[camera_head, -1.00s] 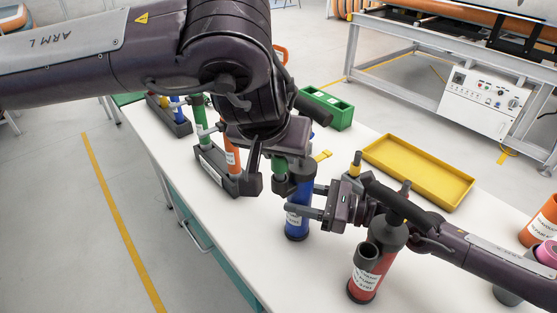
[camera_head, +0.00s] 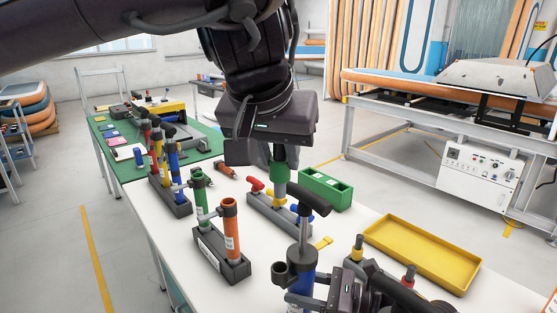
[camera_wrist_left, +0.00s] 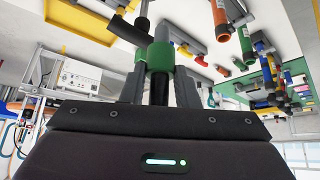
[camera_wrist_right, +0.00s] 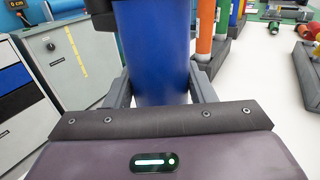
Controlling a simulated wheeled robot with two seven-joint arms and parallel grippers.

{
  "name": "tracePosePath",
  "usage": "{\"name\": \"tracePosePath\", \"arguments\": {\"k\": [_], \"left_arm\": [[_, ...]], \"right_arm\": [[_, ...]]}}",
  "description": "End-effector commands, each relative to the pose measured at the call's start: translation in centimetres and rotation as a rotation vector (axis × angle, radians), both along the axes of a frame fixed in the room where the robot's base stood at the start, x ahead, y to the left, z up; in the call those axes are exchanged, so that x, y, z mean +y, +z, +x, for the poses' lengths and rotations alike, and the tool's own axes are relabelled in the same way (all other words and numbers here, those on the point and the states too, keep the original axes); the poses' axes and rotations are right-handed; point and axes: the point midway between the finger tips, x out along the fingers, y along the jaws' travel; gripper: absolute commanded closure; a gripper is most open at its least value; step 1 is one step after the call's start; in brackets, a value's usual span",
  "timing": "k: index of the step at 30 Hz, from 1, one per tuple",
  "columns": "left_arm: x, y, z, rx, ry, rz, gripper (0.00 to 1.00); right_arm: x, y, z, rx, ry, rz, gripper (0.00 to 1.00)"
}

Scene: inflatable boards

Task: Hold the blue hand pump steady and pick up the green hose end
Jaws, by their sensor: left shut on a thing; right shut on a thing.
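The blue hand pump (camera_head: 302,258) stands upright on the white table with its black T-handle on top; its lower part is hidden. My right gripper (camera_head: 318,298) is shut around the pump's blue body, which fills the right wrist view (camera_wrist_right: 152,50). My left gripper (camera_head: 272,155) is shut on the green hose end (camera_head: 279,180), which points down just above and behind the pump's handle in the head view. In the left wrist view, the green hose end (camera_wrist_left: 160,56) sits between the fingers, with the black handle beyond it.
A dark stand with green and orange pumps (camera_head: 222,250) is left of the blue pump. Other pump stands (camera_head: 170,190) are farther back. A green bin (camera_head: 326,190) and an empty yellow tray (camera_head: 425,252) lie to the right. White tabletop (camera_head: 370,210) is clear between them.

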Motion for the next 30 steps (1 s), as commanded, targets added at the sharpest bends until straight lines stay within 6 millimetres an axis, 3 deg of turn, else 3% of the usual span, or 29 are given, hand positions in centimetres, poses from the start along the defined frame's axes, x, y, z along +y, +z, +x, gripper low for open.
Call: {"name": "tracePosePath", "arguments": {"k": [1, 2, 7, 19, 30], "left_arm": [[0.0, 0.0, 0.0, 0.000, 0.000, 0.000, 0.94], [0.0, 0.0, 0.0, 0.000, 0.000, 0.000, 0.94], [0.0, 0.0, 0.0, 0.000, 0.000, 0.000, 0.94], [0.0, 0.0, 0.0, 0.000, 0.001, -0.001, 0.94], [0.0, 0.0, 0.0, 0.000, 0.001, -0.001, 0.94]], "right_arm": [[0.0, 0.0, 0.0, 0.001, 0.000, 0.000, 0.84], [0.0, 0.0, 0.0, 0.001, 0.000, 0.000, 0.49], [0.0, 0.0, 0.0, 0.000, 0.000, 0.000, 0.27], [-0.8, 0.0, -0.1, 0.000, -0.002, -0.001, 0.25], [-8.1, -0.1, -1.6, 0.002, -0.004, -0.003, 0.25]]}}
